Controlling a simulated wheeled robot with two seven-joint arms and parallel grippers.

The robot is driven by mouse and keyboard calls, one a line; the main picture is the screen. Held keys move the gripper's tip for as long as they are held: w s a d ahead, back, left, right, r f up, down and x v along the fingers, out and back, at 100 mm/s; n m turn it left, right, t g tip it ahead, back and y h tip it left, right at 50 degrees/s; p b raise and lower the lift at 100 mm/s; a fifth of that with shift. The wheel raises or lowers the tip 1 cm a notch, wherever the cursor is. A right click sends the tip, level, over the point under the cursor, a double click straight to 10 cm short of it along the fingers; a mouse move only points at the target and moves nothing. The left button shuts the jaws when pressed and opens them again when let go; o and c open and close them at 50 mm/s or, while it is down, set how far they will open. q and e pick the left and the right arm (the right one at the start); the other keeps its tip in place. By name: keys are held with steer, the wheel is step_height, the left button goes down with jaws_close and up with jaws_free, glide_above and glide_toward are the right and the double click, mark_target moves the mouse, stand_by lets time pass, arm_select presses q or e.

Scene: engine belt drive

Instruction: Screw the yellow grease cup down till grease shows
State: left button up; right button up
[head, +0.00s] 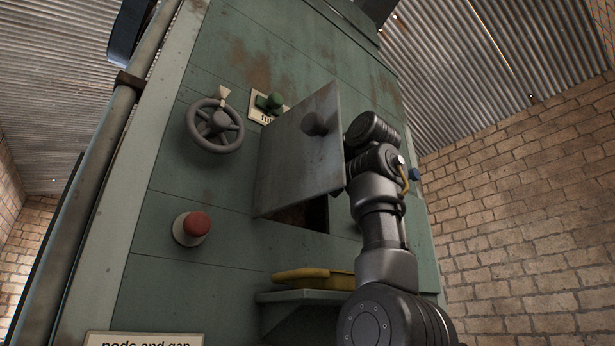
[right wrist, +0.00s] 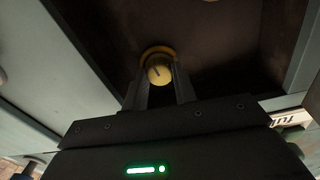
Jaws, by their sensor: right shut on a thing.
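The yellow grease cup (right wrist: 158,68) shows in the right wrist view, inside a dark recess, with a dark line on its face. An orange-brown ring surrounds its base; I cannot tell whether this is grease or a collar. My right gripper (right wrist: 160,85) is shut on the cup, one finger on each side. In the head view my right arm reaches in from the lower right, and its gripper and the cup are hidden behind the open grey door (head: 298,155). My left gripper is not in view.
The green cabinet (head: 232,270) carries a handwheel (head: 215,126), a green knob (head: 270,101) by a half-hidden label, and a red button (head: 197,224). A yellow item (head: 305,274), perhaps gloves, lies on a shelf (head: 285,296) below the recess. The door stands close to my right arm.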

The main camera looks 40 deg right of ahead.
steer(key=shift+m, duration=0.7)
steer(key=shift+f, duration=0.1)
steer(key=o, duration=0.7)
steer(key=s+b, duration=0.3)
steer(key=s, duration=0.7)
steer(key=shift+s+a, duration=0.3)
steer(key=shift+s, duration=0.05)
